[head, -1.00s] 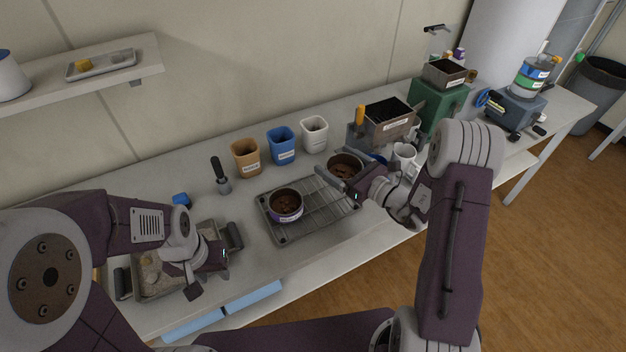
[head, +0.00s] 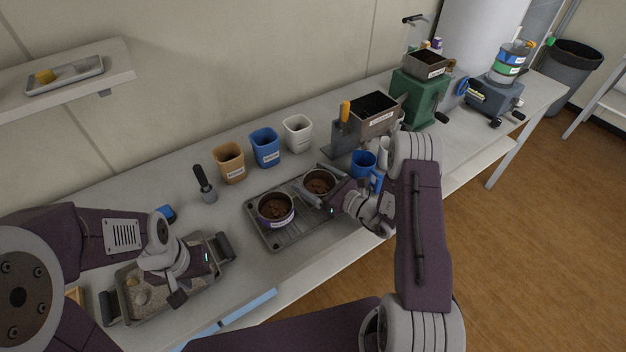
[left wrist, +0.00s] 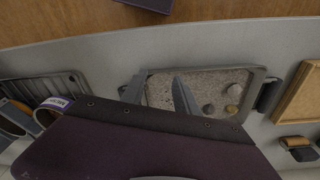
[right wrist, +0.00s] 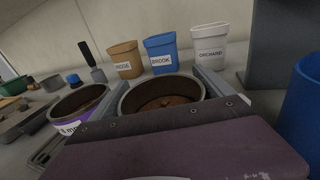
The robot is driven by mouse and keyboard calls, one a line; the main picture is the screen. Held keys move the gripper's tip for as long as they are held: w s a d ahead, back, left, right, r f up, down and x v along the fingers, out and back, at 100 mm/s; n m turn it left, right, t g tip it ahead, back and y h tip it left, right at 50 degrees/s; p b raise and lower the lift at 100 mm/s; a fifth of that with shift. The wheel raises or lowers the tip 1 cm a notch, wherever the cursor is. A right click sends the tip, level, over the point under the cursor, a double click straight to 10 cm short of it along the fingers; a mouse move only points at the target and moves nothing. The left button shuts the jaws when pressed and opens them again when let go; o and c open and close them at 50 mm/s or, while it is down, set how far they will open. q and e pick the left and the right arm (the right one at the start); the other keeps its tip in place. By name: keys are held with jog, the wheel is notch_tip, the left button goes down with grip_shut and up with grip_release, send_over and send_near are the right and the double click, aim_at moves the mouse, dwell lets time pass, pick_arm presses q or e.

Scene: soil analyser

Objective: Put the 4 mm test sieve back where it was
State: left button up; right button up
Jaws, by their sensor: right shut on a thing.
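A round sieve or pan of brown soil (head: 319,182) is held in my right gripper (head: 322,190), over the right end of the wire rack (head: 290,232). In the right wrist view its dark rim (right wrist: 160,82) sits between the fingers; its label is hidden. I cannot tell whether it touches the rack. A second round sieve (head: 276,212), with soil and a purple-and-white label, stands on the rack just to the left; its label (right wrist: 70,129) is only partly readable, ending in "m". My left gripper (head: 190,278) is open and empty above a grey soil tray (head: 135,312).
Orange (head: 230,163), blue (head: 265,147) and white (head: 298,133) labelled cups stand behind the rack. A blue mug (head: 363,162) is close right of my right gripper. Farther right are a box-topped stand (head: 373,112), a green machine (head: 420,97) and a shaker with stacked sieves (head: 508,68).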

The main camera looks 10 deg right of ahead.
pick_arm(q)
jog(key=shift+w, duration=0.2)
pick_arm(e)
jog(key=shift+w+f, duration=0.15)
pick_arm(q)
jog(key=shift+a+f, duration=0.1)
jog(key=shift+f, duration=0.15)
pick_arm(e)
jog(key=shift+a+f, duration=0.1)
jog(key=shift+f, duration=0.05)
pick_arm(q)
jog(key=shift+s, duration=0.1)
pick_arm(e)
jog(key=o, duration=1.6)
pick_arm(q)
jog(key=shift+r, duration=0.15)
pick_arm(e)
jog(key=shift+r, duration=0.2)
pick_arm(q)
jog(key=shift+f+b, duration=0.6)
jog(key=shift+b, duration=0.1)
pick_arm(e)
jog(key=v, duration=1.2)
